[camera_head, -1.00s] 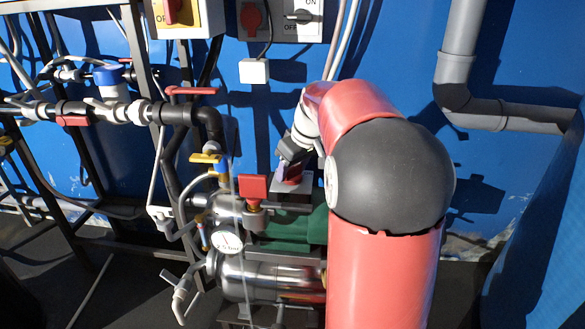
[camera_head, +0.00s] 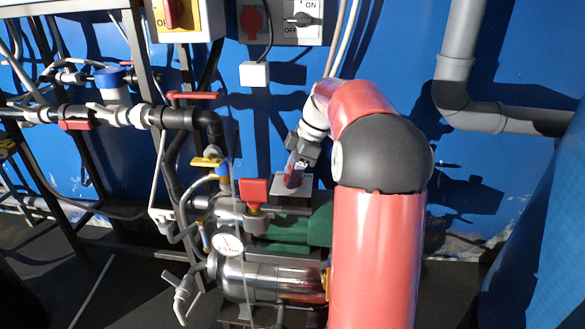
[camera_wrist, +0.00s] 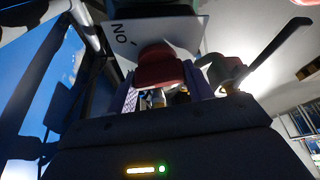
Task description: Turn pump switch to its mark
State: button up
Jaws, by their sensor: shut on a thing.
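The pump switch has a red knob (camera_wrist: 158,68) on a pale plate (camera_wrist: 180,32) with the word ON printed on it, as the wrist view shows. In the head view the small grey plate (camera_head: 306,181) sits above the green pump motor (camera_head: 320,228). My gripper (camera_head: 293,179) reaches down to it from above, tilted. In the wrist view my gripper's purple fingers (camera_wrist: 163,88) stand on either side of the red knob, shut on it. The fingers and wrist partly hide the knob, and its exact angle to the mark is hard to tell.
A red valve handle (camera_head: 254,190) stands just left of the switch, with a pressure gauge (camera_head: 228,243) below it. Switch boxes (camera_head: 283,17) and a white box (camera_head: 254,73) hang on the blue wall above. A dark lever (camera_wrist: 265,55) shows at right in the wrist view.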

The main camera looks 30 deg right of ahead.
jog(key=n+g+p, duration=0.1)
jog(key=n, duration=0.2)
jog(key=shift+r+y, duration=0.1)
jog(key=shift+y, duration=0.2)
jog(key=shift+n+g, duration=0.7)
jog(key=shift+n, duration=1)
jog(key=o, duration=1)
jog(key=shift+v, duration=3.85)
jog(key=shift+w, duration=0.1)
